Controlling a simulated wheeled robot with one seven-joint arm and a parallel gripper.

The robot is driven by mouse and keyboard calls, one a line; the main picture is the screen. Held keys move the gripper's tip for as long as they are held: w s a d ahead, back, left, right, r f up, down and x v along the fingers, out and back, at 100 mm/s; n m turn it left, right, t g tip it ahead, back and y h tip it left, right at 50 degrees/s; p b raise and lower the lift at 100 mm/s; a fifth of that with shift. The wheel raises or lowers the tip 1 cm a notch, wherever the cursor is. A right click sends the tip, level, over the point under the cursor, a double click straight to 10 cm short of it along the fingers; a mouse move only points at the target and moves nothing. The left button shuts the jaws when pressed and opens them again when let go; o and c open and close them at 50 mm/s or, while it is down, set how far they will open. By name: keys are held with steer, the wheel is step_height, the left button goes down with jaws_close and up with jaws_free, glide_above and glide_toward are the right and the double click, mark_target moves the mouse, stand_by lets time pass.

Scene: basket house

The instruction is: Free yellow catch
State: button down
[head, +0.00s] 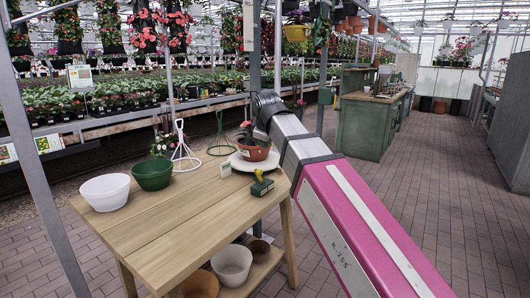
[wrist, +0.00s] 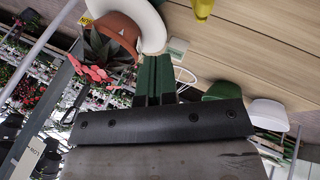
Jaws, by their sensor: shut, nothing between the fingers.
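A small dark green block (head: 262,187) lies near the right edge of the wooden table, with a yellow piece (head: 259,174) standing on it. A yellow thing at the top edge of the wrist view (wrist: 202,8) is cut off; it looks like the same piece. My gripper's green fingers (wrist: 155,62) are shut and empty in the wrist view, apart from the yellow thing.
White (head: 105,192) and green (head: 152,174) pots stand at the table's left, wire stands (head: 184,147) behind. The table's front boards are clear.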

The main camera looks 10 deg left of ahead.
steer(key=s+r, duration=0.4)
steer(key=r, duration=0.1)
steer(key=shift+s+d, duration=0.3)
steer(key=shift+d, duration=0.15)
steer(key=w+d+f+m+g+h, duration=0.1)
steer(key=w+d+f+m, duration=0.25)
steer(key=d+f, duration=0.85)
steer(key=w+d+f+m+g+h, duration=0.1)
steer(key=w+d+f+m+g, duration=0.2)
steer(key=d+f, duration=0.8)
steer(key=s+d+f+m, duration=0.3)
steer(key=d+f, duration=0.2)
steer(key=f, duration=0.4)
steer(key=s+d+f+m+g, duration=0.1)
steer(key=s+d+f+m, duration=0.2)
steer(key=f, duration=0.6)
steer(key=s+d+f+m+g, duration=0.1)
steer(key=s+d+f+m, duration=0.2)
steer(key=d+f, duration=0.4)
step_height(320, 180, down, 2)
steer(key=shift+s+d+f, duration=0.1)
steer(key=shift+s+d, duration=0.1)
steer(key=shift+d, duration=0.2)
steer(key=shift+m, duration=0.25)
